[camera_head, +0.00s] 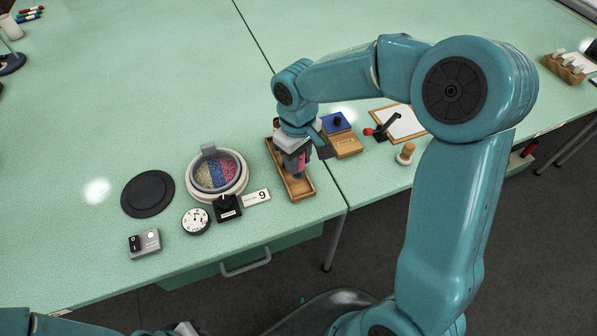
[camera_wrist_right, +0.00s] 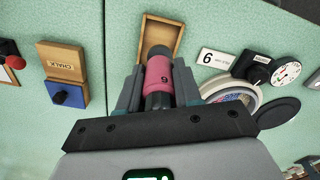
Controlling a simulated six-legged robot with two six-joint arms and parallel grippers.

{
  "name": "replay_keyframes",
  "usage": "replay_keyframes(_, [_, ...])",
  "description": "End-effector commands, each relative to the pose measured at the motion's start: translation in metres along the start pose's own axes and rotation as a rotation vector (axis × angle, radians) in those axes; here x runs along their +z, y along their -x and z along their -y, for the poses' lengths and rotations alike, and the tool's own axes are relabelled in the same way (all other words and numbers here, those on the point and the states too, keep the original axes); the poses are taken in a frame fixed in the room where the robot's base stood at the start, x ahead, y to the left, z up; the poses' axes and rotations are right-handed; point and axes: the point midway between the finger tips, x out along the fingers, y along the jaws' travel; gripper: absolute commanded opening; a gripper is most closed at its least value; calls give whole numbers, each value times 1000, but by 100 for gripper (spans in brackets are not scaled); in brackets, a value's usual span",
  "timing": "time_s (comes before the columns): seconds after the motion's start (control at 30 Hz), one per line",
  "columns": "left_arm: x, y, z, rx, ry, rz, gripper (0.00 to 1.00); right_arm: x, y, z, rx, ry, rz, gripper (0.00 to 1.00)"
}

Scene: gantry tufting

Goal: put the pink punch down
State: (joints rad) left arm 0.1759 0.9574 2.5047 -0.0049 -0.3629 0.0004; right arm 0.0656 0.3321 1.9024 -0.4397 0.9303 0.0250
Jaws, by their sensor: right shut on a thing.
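My right gripper (camera_head: 298,172) is shut on the pink punch (camera_wrist_right: 159,75), which has a dark tip and a dark digit on its pink band. In the right wrist view, one finger of the gripper (camera_wrist_right: 158,92) is on each side of it. In the head view, a sliver of the pink punch (camera_head: 301,163) shows between the fingers. It is at the shallow wooden tray (camera_head: 302,191), which also shows in the right wrist view (camera_wrist_right: 177,24). I cannot tell whether the punch touches the tray floor. Only part of my left arm shows at the bottom left edge.
A wooden chalk box (camera_head: 346,146) with a blue top stands right of the tray. A stamp with a wooden handle (camera_head: 405,154) is further right. Left of the tray are a number 9 card (camera_head: 257,198), a round bowl of coloured bits (camera_head: 236,190), a dial (camera_head: 196,221) and a black disc (camera_head: 148,194).

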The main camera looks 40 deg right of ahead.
Motion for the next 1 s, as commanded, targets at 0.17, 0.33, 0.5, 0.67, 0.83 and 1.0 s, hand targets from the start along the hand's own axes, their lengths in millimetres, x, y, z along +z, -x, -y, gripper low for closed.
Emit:
replay_keyframes(0.17, [0,-1,0,0,0,0,0,2,-17,0,0,-3,2,9])
replay_keyframes(0.33, [0,-2,1,0,0,0,0,2,-45,0,-1,-4,2,9])
replay_keyframes(0.5, [0,-2,1,0,0,0,0,2,-53,0,0,-2,-1,9])
replay_keyframes(0.67, [0,-2,1,0,0,0,0,2,-53,0,0,-3,-1,9])
replay_keyframes(0.83, [0,-7,2,0,0,0,0,2,-58,0,0,-3,-1,37])
replay_keyframes(1.0, [0,-6,2,0,0,0,0,2,-56,0,0,-3,0,59])
